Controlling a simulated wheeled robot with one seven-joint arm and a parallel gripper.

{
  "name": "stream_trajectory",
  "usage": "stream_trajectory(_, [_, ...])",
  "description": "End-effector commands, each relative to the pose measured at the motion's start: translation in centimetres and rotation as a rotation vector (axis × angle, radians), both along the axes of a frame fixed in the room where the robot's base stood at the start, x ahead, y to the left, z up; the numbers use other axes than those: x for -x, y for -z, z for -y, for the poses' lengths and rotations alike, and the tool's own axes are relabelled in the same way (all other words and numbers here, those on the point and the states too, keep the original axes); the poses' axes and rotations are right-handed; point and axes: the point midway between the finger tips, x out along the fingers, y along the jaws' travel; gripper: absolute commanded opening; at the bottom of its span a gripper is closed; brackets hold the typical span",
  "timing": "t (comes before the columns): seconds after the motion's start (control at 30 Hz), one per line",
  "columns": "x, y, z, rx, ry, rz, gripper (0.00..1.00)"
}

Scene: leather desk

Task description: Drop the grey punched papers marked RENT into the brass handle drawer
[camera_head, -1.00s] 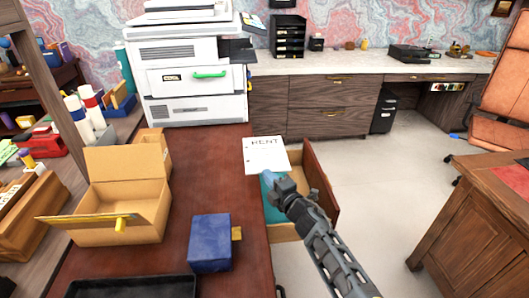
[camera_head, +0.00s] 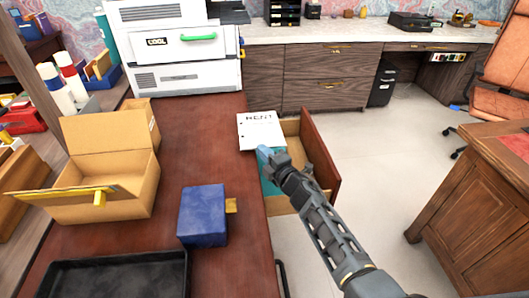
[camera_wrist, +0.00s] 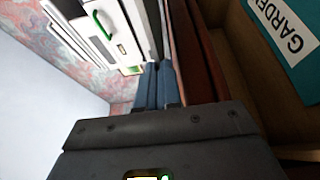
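The pale punched papers marked RENT (camera_head: 262,132) show face-on in the head view, over the inner end of the open drawer beside the desk's edge. My gripper (camera_head: 264,153) is at their lower edge, its blue fingers close together; the papers appear pinched between them. In the wrist view the fingers (camera_wrist: 157,85) are nearly closed, with a thin pale strip beyond them that looks like the papers edge-on. The open wooden drawer (camera_head: 326,160) lies below and around my gripper; its handle is hidden. A teal item marked GARDEN (camera_wrist: 298,62) lies inside it, partly hidden in the head view.
A blue box (camera_head: 202,215) with a yellow tab, a black tray (camera_head: 120,275) and an open cardboard box (camera_head: 105,180) stand on the desk. Floor right of the drawer is clear.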

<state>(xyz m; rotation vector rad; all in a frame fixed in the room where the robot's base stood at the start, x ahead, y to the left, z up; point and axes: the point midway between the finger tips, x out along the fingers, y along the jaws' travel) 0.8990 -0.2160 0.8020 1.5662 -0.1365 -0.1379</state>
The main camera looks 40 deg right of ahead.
Motion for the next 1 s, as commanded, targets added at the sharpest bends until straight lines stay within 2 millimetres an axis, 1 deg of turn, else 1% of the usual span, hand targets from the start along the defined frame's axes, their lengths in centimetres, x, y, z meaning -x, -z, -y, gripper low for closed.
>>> stream_trajectory(0.27, [-0.04,0.09,0.01,0.000,0.000,0.001,0.00])
stream_trajectory(0.3, [-0.04,0.09,0.01,0.000,0.000,0.001,0.06])
stream_trajectory(0.6, [-0.02,0.14,-0.01,0.000,0.000,0.001,0.34])
stream_trajectory(0.9, [0.08,0.37,-0.02,-0.001,0.001,-0.004,0.34])
stream_trajectory(1.0, [0.58,0.47,-0.10,-0.001,0.001,-0.006,0.34])
